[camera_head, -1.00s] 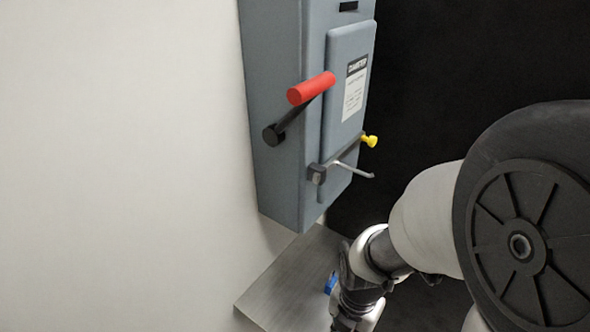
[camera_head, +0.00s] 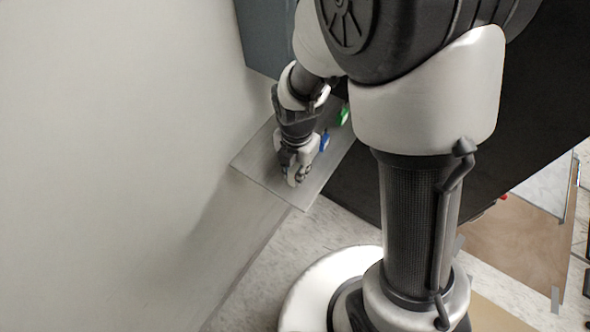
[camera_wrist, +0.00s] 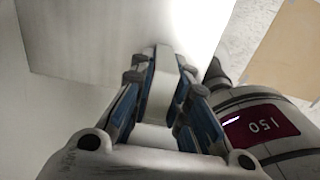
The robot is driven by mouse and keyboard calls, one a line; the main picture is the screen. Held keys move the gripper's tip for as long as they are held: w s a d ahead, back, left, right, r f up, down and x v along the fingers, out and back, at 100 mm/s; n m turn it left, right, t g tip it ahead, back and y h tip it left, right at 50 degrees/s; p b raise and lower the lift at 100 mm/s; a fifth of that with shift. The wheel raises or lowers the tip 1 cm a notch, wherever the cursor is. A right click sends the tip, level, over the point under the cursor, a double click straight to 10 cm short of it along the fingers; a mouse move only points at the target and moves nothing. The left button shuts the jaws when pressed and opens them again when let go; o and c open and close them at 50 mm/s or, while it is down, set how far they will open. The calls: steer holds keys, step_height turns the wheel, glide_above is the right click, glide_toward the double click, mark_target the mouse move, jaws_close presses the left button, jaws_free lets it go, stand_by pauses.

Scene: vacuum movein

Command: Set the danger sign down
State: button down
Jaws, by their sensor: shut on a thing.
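My gripper (camera_head: 292,178) is low over a grey metal shelf (camera_head: 315,180) against the pale wall in the head view. In the wrist view my gripper (camera_wrist: 165,75) has its two blue-and-grey fingers closed on a pale, narrow thing (camera_wrist: 158,85), which I take to be the danger sign seen edge-on. Its printed face is not visible, and in the head view the hand hides it. The shelf shows behind the fingers in the wrist view (camera_wrist: 80,45). I cannot tell whether the sign touches the shelf.
A blue item (camera_head: 324,141) and a green item (camera_head: 343,115) are on the shelf to the right of my gripper. The bottom of a blue-grey cabinet (camera_head: 262,40) is above the shelf's back. A brown board (camera_head: 515,240) lies on the floor at right. The shelf's front corner is bare.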

steer(key=shift+w+a+f, duration=0.15)
steer(key=shift+w+f, duration=0.05)
steer(key=shift+f, duration=0.35)
steer(key=shift+s+f, duration=0.1)
steer(key=shift+f, duration=0.05)
steer(key=c, duration=1.5)
jaws_free()
steer(key=shift+c, duration=0.2)
